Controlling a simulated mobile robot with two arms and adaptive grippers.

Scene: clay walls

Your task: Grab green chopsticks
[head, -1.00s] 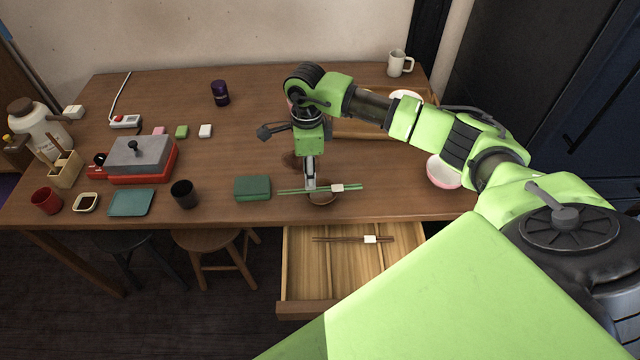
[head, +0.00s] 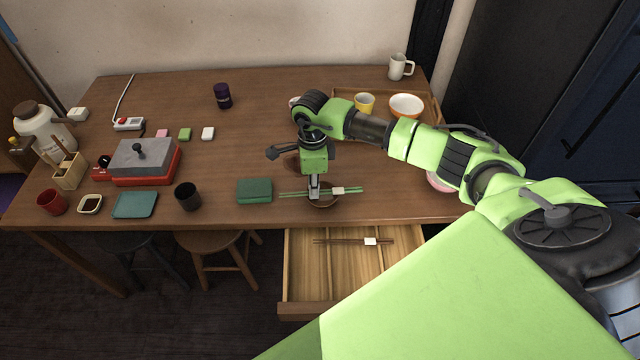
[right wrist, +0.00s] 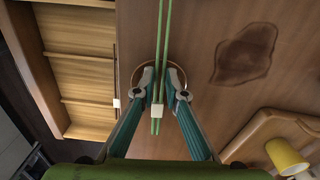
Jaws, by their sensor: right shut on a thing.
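The green chopsticks (head: 295,193) lie as a pair near the table's front edge, over a small round brown dish (head: 330,202), with a white band around them. In the right wrist view the chopsticks (right wrist: 163,35) run between the two fingers. My right gripper (head: 314,197) points down and is shut on them, left of the white band; it also shows in the right wrist view (right wrist: 161,80). The fingers hide part of the dish. My left gripper is not in view.
An open drawer (head: 285,270) below the table edge holds brown chopsticks (head: 350,241). A green box (head: 254,190) and black cup (head: 187,196) stand to the left. A wooden tray (head: 435,108) with a yellow cup (head: 364,103) and bowl (head: 406,105) is behind.

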